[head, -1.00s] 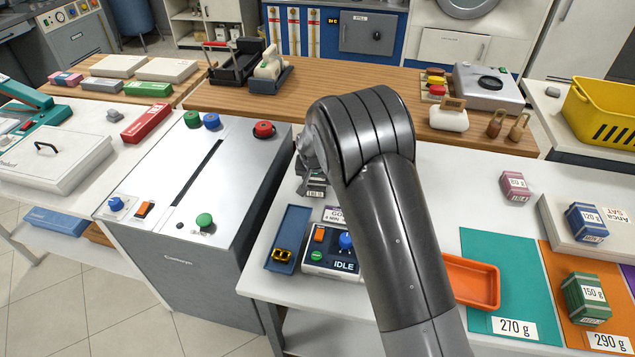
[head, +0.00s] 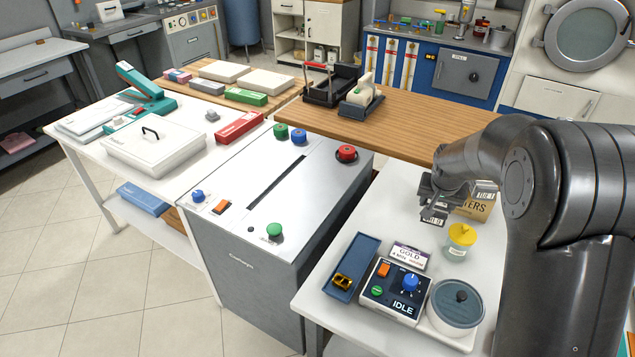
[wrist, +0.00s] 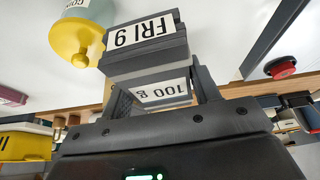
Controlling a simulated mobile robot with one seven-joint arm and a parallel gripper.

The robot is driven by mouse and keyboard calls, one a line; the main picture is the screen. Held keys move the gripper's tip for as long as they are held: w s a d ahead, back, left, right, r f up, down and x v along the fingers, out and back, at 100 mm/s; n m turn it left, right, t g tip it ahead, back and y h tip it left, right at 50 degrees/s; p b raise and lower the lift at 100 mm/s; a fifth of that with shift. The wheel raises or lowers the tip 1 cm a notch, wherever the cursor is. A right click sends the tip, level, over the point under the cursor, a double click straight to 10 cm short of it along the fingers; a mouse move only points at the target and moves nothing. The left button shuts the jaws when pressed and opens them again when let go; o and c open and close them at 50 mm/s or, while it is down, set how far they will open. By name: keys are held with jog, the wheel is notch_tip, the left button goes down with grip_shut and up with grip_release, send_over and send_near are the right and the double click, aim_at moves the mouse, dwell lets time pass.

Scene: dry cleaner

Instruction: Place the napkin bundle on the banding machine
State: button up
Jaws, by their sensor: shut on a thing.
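My gripper (head: 437,203) is shut on a dark grey block-like bundle (head: 434,217), held above the white counter at the right in the head view. In the wrist view the bundle (wrist: 150,62) sits between the fingers, with white labels reading "FRI 9" and "100 g". The grey cabinet (head: 325,190) with a flat metal top and a long dark slot looks like the banding machine. It stands left of my gripper in the head view. Its top carries red, green and blue knobs and an orange switch, and its slot area is bare.
Beside the machine on the white counter are a blue tray (head: 339,283), a control box reading IDLE (head: 398,312), a lidded pot (head: 456,316) and a yellow-lidded jar (head: 461,240). A red box (head: 239,127) and white case (head: 152,147) lie on the left table.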

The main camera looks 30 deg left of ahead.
jog(key=w+a+n+y, duration=0.15)
jog(key=a+n, duration=0.25)
jog(key=a, duration=1)
jog(key=n+g+y, duration=0.1)
jog(key=n, duration=0.3)
send_over(301, 196)
jog(key=d, duration=0.1)
jog(key=f, duration=0.7)
jog(key=shift+s+d, duration=0.1)
jog(key=shift+s, duration=0.3)
jog(key=shift+s+a+f, duration=0.1)
jog(key=shift+a+f, duration=0.15)
jog(key=shift+f, duration=1.85)
jog(key=shift+f, duration=0.1)
jog(key=o, duration=1)
jog(key=shift+f, duration=0.1)
